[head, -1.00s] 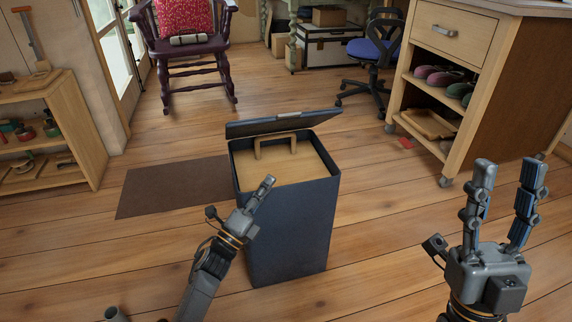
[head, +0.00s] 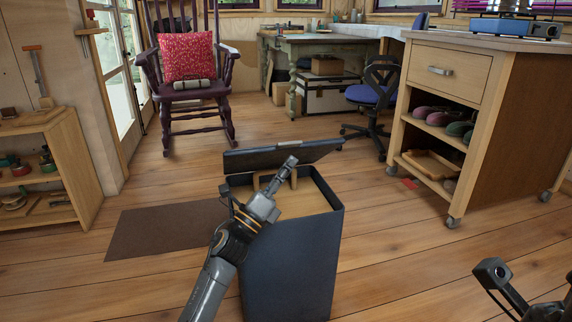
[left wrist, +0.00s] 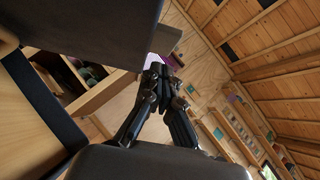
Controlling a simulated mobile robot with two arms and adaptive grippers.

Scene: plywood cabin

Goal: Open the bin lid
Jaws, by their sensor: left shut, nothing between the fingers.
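The dark blue-grey bin (head: 292,262) stands on the floor in front of me. Its lid (head: 262,159) is partly raised at the back, with its front edge up and the opening showing. A light wooden top with a handle (head: 318,196) shows inside the bin. My left gripper (head: 291,161) is shut and empty; its fingertips overlap the lid's underside in the head view, and I cannot tell if they touch. In the left wrist view the lid (left wrist: 95,28) is a dark slab above the shut fingers (left wrist: 158,76). Of my right arm only a wrist part shows at the lower right.
A brown mat (head: 165,229) lies left of the bin. A wooden cabinet on wheels (head: 447,77) stands to the right, and a low shelf (head: 60,172) at the left. A rocking chair (head: 190,93) and a blue office chair (head: 369,96) stand behind. The floor between is mostly clear.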

